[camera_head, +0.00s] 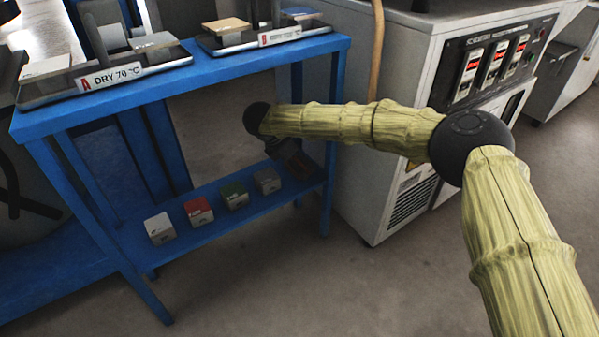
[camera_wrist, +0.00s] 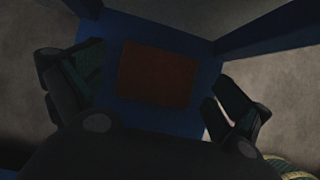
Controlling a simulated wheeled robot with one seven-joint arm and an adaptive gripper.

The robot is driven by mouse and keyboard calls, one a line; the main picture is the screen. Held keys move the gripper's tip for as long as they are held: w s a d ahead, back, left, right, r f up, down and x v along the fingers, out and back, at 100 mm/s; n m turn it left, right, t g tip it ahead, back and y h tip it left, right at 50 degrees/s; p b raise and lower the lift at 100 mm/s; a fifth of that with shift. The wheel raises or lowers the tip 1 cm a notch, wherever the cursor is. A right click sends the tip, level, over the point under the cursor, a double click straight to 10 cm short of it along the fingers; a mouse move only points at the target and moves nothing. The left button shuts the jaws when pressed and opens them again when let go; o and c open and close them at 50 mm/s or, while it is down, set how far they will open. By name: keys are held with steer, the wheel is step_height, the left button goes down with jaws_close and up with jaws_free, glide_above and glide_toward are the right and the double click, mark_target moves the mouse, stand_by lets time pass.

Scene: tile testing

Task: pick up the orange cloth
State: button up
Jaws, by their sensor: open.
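In the wrist view a dark reddish-orange rectangle, which looks like the orange cloth (camera_wrist: 157,76), lies flat on the blue shelf (camera_wrist: 165,34). My gripper (camera_wrist: 155,92) is open, with one finger on each side of the cloth and nothing held. I cannot tell the height of the fingertips above the shelf. I cannot make out the cloth in that view.
White (camera_head: 160,228), red (camera_head: 198,211), green (camera_head: 233,194) and grey (camera_head: 267,180) blocks stand in a row on the lower shelf. The blue table top (camera_head: 180,85) is above, with legs close to my gripper. A grey machine (camera_head: 390,130) stands to the right.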

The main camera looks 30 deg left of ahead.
steer(key=shift+w+f, duration=0.1)
steer(key=c, duration=0.9)
steer(key=shift+c, duration=0.2)
step_height(320, 180, up, 4)
steer(key=p, duration=0.3)
steer(key=shift+f, duration=0.1)
steer(key=s+d+p, duration=0.1)
steer(key=s+p, duration=0.1)
steer(key=s, duration=0.2)
steer(key=s+d+r+p, duration=0.1)
steer(key=s+p, duration=0.2)
steer(key=s, duration=0.2)
steer(key=s+d+p, duration=0.2)
steer(key=s, duration=0.3)
steer(key=shift+r, duration=0.15)
steer(key=shift+s+d+p, duration=0.3)
steer(key=shift+s+p, duration=0.1)
steer(key=shift+s, duration=0.3)
